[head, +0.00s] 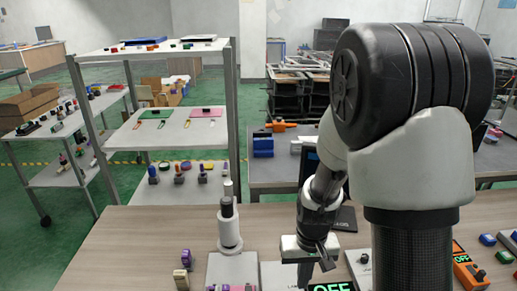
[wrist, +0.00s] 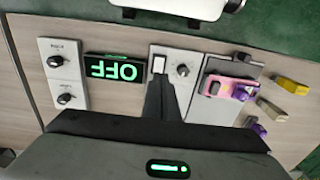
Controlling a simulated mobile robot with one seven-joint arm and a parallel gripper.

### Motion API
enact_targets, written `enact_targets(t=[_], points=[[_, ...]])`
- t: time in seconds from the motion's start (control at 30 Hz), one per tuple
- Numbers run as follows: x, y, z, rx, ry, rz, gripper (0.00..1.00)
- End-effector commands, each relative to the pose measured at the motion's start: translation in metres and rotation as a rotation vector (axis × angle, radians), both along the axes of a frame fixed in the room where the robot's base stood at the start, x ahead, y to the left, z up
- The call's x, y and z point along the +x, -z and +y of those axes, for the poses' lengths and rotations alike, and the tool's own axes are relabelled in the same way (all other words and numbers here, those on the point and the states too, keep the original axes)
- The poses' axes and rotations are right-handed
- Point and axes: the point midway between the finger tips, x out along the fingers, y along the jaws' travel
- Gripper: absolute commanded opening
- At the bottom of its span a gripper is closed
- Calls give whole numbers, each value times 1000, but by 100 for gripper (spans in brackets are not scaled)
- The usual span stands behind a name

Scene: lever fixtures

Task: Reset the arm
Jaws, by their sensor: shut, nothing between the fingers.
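My arm (head: 415,165) fills the right-centre of the head view and bends down toward the table. My gripper (head: 318,262) hangs over the wooden table (head: 130,235), pointing down, with its fingers together and nothing held. In the wrist view, the dark fingers of my gripper (wrist: 164,95) are together, in front of a grey plate with a white switch (wrist: 159,65) and a black knob (wrist: 182,70). I cannot tell whether the fingertips touch the plate. A green-lit OFF display (wrist: 115,69) is beside them, upside down in this view.
A white post with a dark top (head: 229,228) stands left of my gripper. An orange OFF box (head: 467,268) sits at the right. The table's left part is mostly clear; shelves (head: 160,130) stand behind.

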Motion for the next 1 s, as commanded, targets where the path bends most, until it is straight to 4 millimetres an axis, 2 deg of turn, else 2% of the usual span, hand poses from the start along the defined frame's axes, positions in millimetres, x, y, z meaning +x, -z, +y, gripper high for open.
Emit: enact_targets(t=[0.03, 0.13, 0.23, 0.4, 0.5, 0.6, 0.7, 0.83, 1.0], points=[[2, -26, 1, 7, 1, -27, 0], [1, -82, 4, 22, 1, -89, 0], [-9, -145, 6, 35, -2, -160, 0], [-40, -239, 6, 38, -6, -278, 0], [-64, -283, 4, 29, -6, -345, 0], [-86, -316, 2, 18, -4, -402, 0], [-103, -336, 0, 6, -2, -442, 0], [-115, -347, -1, -5, 1, -469, 0], [-118, -348, -2, -6, 2, -474, 0]])
